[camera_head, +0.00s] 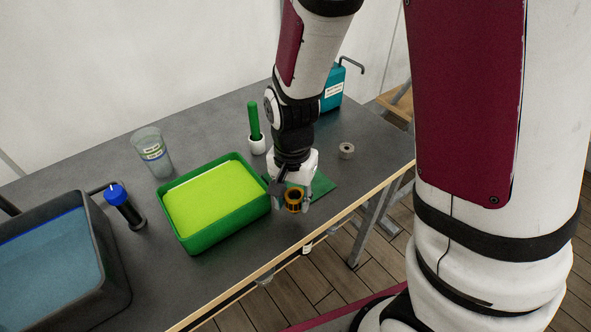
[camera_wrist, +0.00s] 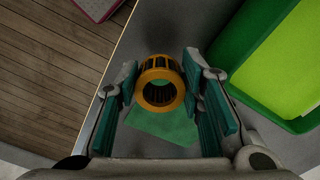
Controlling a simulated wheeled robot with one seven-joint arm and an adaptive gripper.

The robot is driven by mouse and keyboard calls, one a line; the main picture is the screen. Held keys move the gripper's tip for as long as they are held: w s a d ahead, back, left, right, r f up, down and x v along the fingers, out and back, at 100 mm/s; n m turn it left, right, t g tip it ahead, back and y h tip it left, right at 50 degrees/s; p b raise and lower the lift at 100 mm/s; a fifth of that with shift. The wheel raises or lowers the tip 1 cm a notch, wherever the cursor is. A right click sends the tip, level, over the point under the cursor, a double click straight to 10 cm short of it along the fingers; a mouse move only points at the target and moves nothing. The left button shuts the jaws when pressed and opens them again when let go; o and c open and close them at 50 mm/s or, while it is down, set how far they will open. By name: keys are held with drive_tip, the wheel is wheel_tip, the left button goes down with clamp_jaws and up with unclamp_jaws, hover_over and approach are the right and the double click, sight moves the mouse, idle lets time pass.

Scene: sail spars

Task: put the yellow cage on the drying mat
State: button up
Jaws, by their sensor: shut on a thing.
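The yellow cage (camera_head: 293,201) is a short, ring-shaped piece with dark slots. In the wrist view the cage (camera_wrist: 160,84) sits between the fingertips, its round opening towards the camera. My gripper (camera_head: 291,194) is shut on it, and the fingers (camera_wrist: 161,78) stand on both sides of it. The drying mat appears to be the flat green sheet (camera_head: 323,186) on the table, partly hidden behind my gripper. In the wrist view the mat (camera_wrist: 165,126) shows below the cage. The cage looks held above the table; the exact gap is unclear.
A green tray (camera_head: 181,237) of yellow-green liquid stands close left of my gripper. A dark basin (camera_head: 118,268), blue-capped bottle (camera_head: 125,207) and clear beaker (camera_head: 152,155) are further left. The table's front edge is near.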

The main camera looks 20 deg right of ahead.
drive_tip(key=w+d, duration=0.1)
drive_tip(key=w, duration=0.2)
drive_tip(key=w+d, duration=0.2)
drive_tip(key=w, duration=0.1)
drive_tip(key=w+d+f, duration=0.1)
drive_tip(key=w, duration=0.3)
drive_tip(key=shift+w+d, duration=0.1)
drive_tip(key=shift+d, duration=0.2)
drive_tip(key=shift+f+p, duration=0.3)
drive_tip(key=shift+f, duration=1.5)
drive_tip(key=shift+f, duration=0.2)
drive_tip(key=o, duration=1.2)
drive_tip(key=shift+r, duration=0.15)
